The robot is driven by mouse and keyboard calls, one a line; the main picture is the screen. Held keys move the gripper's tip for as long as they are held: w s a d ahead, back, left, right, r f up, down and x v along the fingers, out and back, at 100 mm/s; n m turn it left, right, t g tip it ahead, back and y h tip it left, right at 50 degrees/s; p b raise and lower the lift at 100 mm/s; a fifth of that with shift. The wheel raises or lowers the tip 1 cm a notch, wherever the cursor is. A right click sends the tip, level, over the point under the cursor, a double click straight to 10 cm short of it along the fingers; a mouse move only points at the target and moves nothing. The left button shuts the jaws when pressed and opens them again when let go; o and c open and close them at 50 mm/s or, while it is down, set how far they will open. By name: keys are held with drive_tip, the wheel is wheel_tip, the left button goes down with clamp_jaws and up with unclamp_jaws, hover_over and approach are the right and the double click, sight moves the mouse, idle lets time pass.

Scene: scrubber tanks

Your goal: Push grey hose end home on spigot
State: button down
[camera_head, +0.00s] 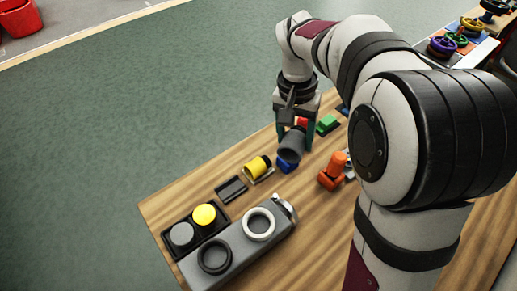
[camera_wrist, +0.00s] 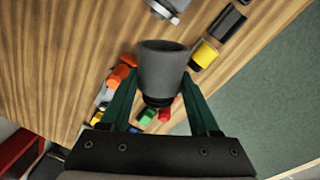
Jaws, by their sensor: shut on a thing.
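The grey hose end (camera_head: 291,146) is a dark grey cuff held between the green fingers of my gripper (camera_head: 296,134). In the wrist view the hose end (camera_wrist: 162,66) fills the space between the fingertips (camera_wrist: 160,82), its wide end pointing away from my gripper. A grey tank (camera_head: 236,247) lies on the wooden bench at the front left, with a white ring and a black ring on top. A pale metal stub, seemingly the spigot (camera_head: 286,208), sticks out of its right end. The hose end is apart from it. The stub's end also shows at the wrist view's top edge (camera_wrist: 167,8).
A yellow part (camera_head: 257,167), a blue block (camera_head: 287,164) and an orange fitting (camera_head: 334,171) sit near my gripper. A small black holder (camera_head: 230,189) and a black tray (camera_head: 171,222) with yellow and grey caps stand beside the tank. Bare wood lies right of the tank.

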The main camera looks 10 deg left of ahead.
drive_tip(key=s+d+r+n, duration=0.1)
drive_tip(key=s+d+r, duration=0.1)
drive_tip(key=d, duration=0.5)
drive_tip(key=shift+s+a+f+m+g+h, duration=0.2)
drive_tip(key=shift+f+m, duration=0.95)
drive_tip(key=shift+f, duration=2.4)
drive_tip(key=shift+w+a+f+m+g+h, duration=0.15)
drive_tip(key=shift+a+f+m+g, duration=0.65)
drive_tip(key=shift+f, duration=2.75)
drive_tip(key=shift+s+d+f+m+h, duration=0.1)
drive_tip(key=shift+f+m+h, duration=0.15)
drive_tip(key=shift+f+m, duration=2.25)
drive_tip(key=shift+s+a+f+n, duration=0.25)
drive_tip(key=shift+f+n, duration=0.3)
drive_tip(key=shift+s+a+f+n, duration=0.2)
drive_tip(key=shift+f+n, duration=0.3)
drive_tip(key=shift+s+a, duration=1.15)
drive_tip(key=shift+s, duration=0.05)
drive_tip(key=shift+c, duration=0.2)
unclamp_jaws()
